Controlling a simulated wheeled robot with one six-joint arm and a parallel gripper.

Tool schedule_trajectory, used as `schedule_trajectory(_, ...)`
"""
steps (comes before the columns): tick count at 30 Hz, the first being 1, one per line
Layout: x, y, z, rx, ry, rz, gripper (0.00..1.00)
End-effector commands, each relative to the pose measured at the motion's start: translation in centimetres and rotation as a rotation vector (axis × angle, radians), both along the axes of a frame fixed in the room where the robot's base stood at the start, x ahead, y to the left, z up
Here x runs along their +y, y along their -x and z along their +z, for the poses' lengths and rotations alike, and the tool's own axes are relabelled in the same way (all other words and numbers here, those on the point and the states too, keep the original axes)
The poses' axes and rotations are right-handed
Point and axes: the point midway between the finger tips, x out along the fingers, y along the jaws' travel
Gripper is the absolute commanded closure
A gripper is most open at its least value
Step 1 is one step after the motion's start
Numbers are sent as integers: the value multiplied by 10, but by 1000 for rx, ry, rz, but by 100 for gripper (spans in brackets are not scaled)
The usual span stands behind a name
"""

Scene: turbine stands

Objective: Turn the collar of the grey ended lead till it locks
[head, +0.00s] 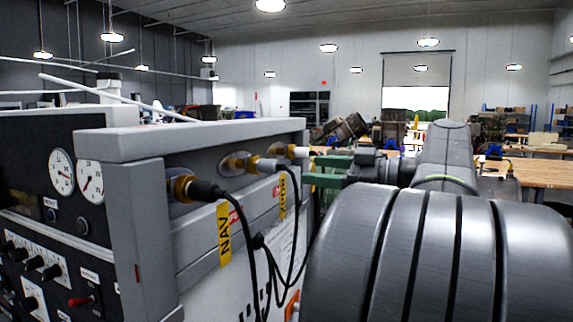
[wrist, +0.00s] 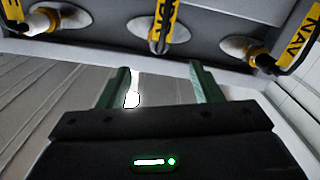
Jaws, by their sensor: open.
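The grey ended lead (head: 262,165) sits in the middle of three sockets on the side of the grey stand, with a brass-coloured collar behind its grey end. In the wrist view the middle lead (wrist: 158,38) is partly covered by a yellow tag. Its collar is hard to make out and I cannot tell whether it is locked. My gripper (wrist: 160,70) has two green fingers, open and empty. The middle lead lies beyond the fingertips, roughly in line with the gap and apart from them. In the head view my gripper (head: 313,171) is right of the leads.
A black ended lead (head: 205,190) and a white ended lead (head: 298,152) sit in the sockets either side. Black cables and yellow tags (head: 224,234) hang below. A gauge panel (head: 75,178) is at the left. Workbenches (head: 543,172) stand behind.

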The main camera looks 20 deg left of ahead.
Motion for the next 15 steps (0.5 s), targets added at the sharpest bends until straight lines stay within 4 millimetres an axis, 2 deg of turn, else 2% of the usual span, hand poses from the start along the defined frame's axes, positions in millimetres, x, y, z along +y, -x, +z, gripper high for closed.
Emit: schedule_trajectory(15, 82, -6, 2, 5, 0, 3, 41)
